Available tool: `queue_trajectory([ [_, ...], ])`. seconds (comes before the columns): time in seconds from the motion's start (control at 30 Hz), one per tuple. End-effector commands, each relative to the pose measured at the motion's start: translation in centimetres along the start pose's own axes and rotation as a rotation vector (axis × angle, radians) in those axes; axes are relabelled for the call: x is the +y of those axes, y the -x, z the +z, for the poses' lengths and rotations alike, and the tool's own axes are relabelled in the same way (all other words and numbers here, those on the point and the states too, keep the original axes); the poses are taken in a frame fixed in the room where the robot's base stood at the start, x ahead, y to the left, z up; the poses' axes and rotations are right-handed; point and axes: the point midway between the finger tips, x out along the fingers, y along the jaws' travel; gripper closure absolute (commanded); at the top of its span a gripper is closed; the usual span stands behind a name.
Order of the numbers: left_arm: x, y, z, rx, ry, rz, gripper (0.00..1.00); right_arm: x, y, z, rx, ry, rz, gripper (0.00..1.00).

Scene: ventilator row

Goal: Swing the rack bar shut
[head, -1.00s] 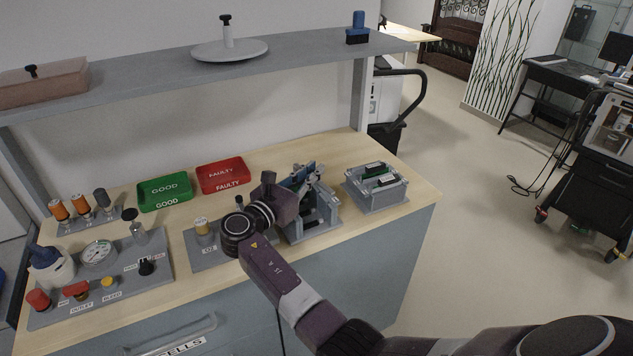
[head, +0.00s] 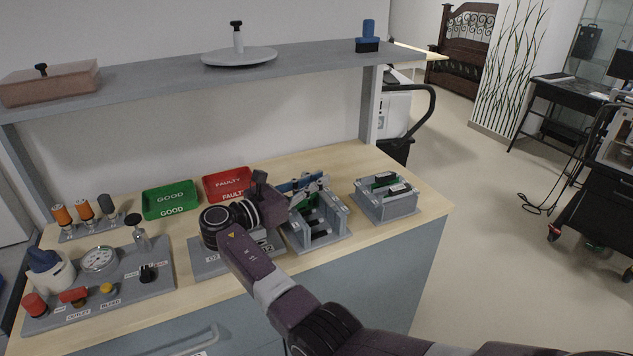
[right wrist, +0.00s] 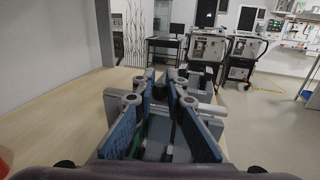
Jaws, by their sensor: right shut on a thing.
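The grey rack (head: 325,228) stands on the bench in the head view, with upright slot plates and its front side visible. My right gripper (head: 317,180) reaches over the back of the rack from the left. In the right wrist view its two blue-padded fingers (right wrist: 161,90) close around a small dark piece (right wrist: 160,91) between the tips, which seems to be part of the rack bar. The bar itself is mostly hidden by the fingers, and I cannot tell its exact angle. My left gripper is not in view.
A grey box with green boards (head: 388,208) stands right of the rack. A red FAULTY tray (head: 228,184) and a green GOOD tray (head: 170,200) lie behind to the left. A gauge panel (head: 125,295) is at left. A shelf (head: 150,76) spans above.

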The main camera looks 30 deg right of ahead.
Motion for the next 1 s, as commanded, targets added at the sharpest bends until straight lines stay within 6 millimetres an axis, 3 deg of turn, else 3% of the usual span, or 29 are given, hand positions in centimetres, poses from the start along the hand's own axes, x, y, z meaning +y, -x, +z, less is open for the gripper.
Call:
queue_trajectory([
  [0.07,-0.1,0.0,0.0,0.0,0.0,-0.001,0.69,0.0,0.0,0.1,0.0,-0.001,0.001,1.0],
  [0.1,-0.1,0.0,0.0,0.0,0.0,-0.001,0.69,0.0,0.1,0.1,0.0,-0.001,0.001,0.87],
  [0.27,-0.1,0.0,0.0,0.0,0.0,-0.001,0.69,0.0,0.1,0.0,0.0,-0.001,0.001,0.7],
  [0.57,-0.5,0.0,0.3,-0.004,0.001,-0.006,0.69,0.1,0.3,0.0,0.001,0.0,0.002,0.7],
  [1.0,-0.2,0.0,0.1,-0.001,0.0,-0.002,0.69,0.1,6.6,0.0,0.0,0.001,0.003,0.7],
])
